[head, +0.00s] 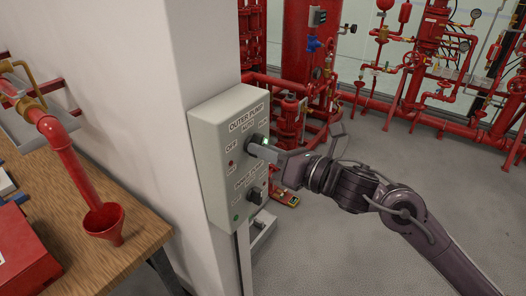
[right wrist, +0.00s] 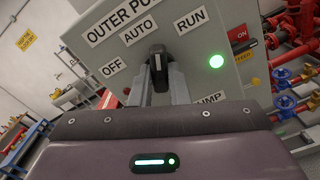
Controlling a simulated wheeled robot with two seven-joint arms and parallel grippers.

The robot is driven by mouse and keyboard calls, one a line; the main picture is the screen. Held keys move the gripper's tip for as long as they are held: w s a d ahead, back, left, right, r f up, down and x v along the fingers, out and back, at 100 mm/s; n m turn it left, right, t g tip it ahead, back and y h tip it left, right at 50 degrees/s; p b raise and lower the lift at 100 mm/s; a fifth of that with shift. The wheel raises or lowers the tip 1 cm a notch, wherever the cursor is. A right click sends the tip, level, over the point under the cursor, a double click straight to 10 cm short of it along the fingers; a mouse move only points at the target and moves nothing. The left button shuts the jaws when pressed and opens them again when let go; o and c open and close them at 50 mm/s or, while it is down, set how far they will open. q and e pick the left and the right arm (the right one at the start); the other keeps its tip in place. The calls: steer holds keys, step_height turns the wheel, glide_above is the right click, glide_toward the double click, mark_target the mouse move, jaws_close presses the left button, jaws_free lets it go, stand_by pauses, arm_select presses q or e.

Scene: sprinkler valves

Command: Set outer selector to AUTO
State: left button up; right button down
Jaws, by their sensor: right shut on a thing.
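The grey control box (head: 212,150) is mounted on the white column and carries an OUTER PUMP label. Its outer selector, a black knob (right wrist: 158,62), sits below the OFF, AUTO and RUN labels in the right wrist view. The knob's handle points up in that view, roughly between AUTO and RUN; its exact setting is hard to tell. My right gripper (head: 263,148) reaches it from the right, and its fingers are shut on the knob's two sides. A green lamp (right wrist: 216,62) glows right of the knob. My left gripper is not in view.
A second black selector (head: 256,195) sits lower on the same box. A wooden bench (head: 135,240) with a red funnel (head: 104,224) stands left of the column. Red pipework (head: 425,60) fills the back. The grey floor at right is open.

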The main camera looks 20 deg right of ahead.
steer(key=n+b, duration=0.3)
steer(key=b, duration=0.2)
steer(key=shift+n+b, duration=0.3)
stand_by(0.5)
steer(key=shift+f, duration=0.1)
steer(key=shift+n+b, duration=1.1)
steer(key=shift+b, duration=0.6)
